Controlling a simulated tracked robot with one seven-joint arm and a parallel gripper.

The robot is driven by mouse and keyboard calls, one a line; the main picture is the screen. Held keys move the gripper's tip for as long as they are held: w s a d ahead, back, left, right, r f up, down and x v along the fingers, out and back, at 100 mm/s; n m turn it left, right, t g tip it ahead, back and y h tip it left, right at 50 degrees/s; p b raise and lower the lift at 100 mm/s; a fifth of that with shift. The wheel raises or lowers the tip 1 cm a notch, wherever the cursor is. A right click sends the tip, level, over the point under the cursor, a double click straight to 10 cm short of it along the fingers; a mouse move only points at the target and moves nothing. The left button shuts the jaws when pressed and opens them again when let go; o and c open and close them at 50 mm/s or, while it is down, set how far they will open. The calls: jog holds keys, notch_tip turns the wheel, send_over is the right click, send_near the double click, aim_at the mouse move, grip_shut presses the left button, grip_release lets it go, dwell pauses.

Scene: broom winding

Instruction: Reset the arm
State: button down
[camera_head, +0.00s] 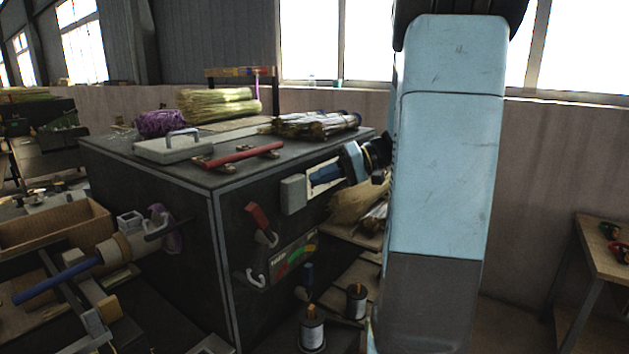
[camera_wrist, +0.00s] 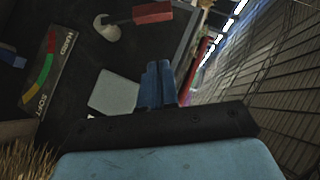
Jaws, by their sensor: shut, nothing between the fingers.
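My gripper (camera_head: 322,175) is in front of the side of a dark machine cabinet (camera_head: 160,190), its blue fingers beside a small grey block (camera_head: 292,194). In the wrist view my gripper (camera_wrist: 158,72) has its two blue fingers together and empty, and the grey block (camera_wrist: 115,93) shows just left of them. I cannot tell whether the fingers touch the cabinet. My large light-blue arm link fills the right centre of the head view and hides part of the wrist.
A red-handled lever (camera_head: 256,217) and a coloured hard-soft gauge (camera_head: 292,259) are on the cabinet side. Straw (camera_head: 218,105), dark bundles (camera_head: 315,123) and a red handle (camera_head: 243,155) lie on top. Spools (camera_head: 312,330) stand below. A wooden table (camera_head: 600,240) is at right.

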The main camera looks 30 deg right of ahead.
dwell(0.4)
jog(key=s+a+g+h, duration=0.3)
jog(key=s+a+h, duration=0.2)
jog(key=s+a, duration=0.45)
jog(key=s+a+t+h, duration=0.2)
jog(key=s+t+h, duration=0.1)
jog(key=s+h, duration=0.4)
jog(key=shift+s+a+h, duration=0.25)
jog(key=shift+s+h, duration=0.15)
jog(key=shift+s, duration=1.45)
